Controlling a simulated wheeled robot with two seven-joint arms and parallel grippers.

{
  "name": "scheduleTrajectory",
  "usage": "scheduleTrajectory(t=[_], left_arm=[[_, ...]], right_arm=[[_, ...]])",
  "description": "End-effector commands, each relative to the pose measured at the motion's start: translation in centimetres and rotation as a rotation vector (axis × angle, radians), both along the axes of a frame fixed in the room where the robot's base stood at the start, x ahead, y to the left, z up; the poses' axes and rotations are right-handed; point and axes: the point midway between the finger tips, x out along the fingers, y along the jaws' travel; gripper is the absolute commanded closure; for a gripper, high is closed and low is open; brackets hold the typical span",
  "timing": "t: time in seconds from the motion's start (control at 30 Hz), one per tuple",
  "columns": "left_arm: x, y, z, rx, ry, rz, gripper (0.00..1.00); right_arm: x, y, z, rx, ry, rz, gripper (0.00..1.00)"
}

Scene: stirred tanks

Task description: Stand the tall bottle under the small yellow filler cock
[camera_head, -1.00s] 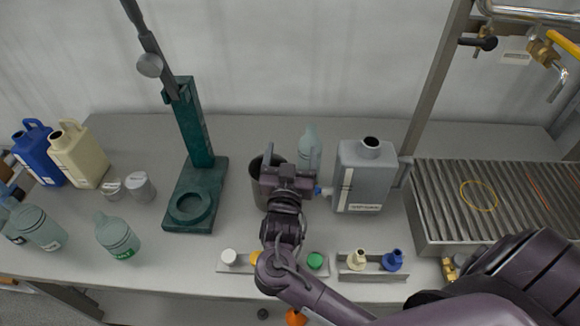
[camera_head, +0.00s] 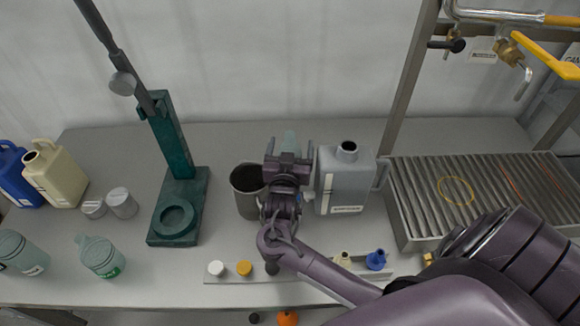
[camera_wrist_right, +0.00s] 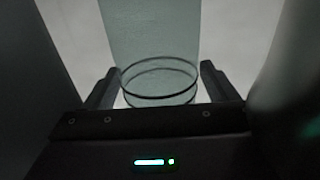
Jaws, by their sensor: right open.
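A pale translucent tall bottle (camera_head: 290,142) stands near the back of the bench, mostly hidden behind my right gripper (camera_head: 287,158). In the right wrist view the bottle (camera_wrist_right: 155,35) is upright ahead, and a dark ringed edge on it shows between the fingertips (camera_wrist_right: 160,85). The right gripper is open, with a finger on each side of the bottle; contact cannot be told. The yellow-handled brass filler cock (camera_head: 509,50) is at the upper right, its bent spout (camera_head: 523,85) pointing down. My left gripper is out of view.
A dark beaker (camera_head: 247,204) and a grey jerrycan (camera_head: 345,185) flank the gripper closely. A slatted drain tray (camera_head: 408,229) is below the pipes, with a yellow ring (camera_head: 456,191) on it. A green stand (camera_head: 185,200) is left. Caps lie along the front.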

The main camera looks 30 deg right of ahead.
Motion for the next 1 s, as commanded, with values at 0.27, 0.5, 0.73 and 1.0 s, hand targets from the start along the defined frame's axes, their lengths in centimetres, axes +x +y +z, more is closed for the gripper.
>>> scheduleTrajectory(t=[0.27, 0.5, 0.73, 1.0], left_arm=[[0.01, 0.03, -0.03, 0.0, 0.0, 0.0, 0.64], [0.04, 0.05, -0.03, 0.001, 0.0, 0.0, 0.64], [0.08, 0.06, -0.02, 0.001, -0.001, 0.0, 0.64], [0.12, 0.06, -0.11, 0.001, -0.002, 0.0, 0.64]], right_arm=[[0.03, 0.0, -0.05, 0.0, 0.0, 0.001, 0.31], [0.02, 0.01, -0.05, 0.0, 0.0, 0.001, 0.63], [0.01, 0.02, -0.04, 0.0, 0.0, 0.001, 0.85], [0.04, 0.03, 0.54, 0.002, -0.003, 0.001, 0.85]])
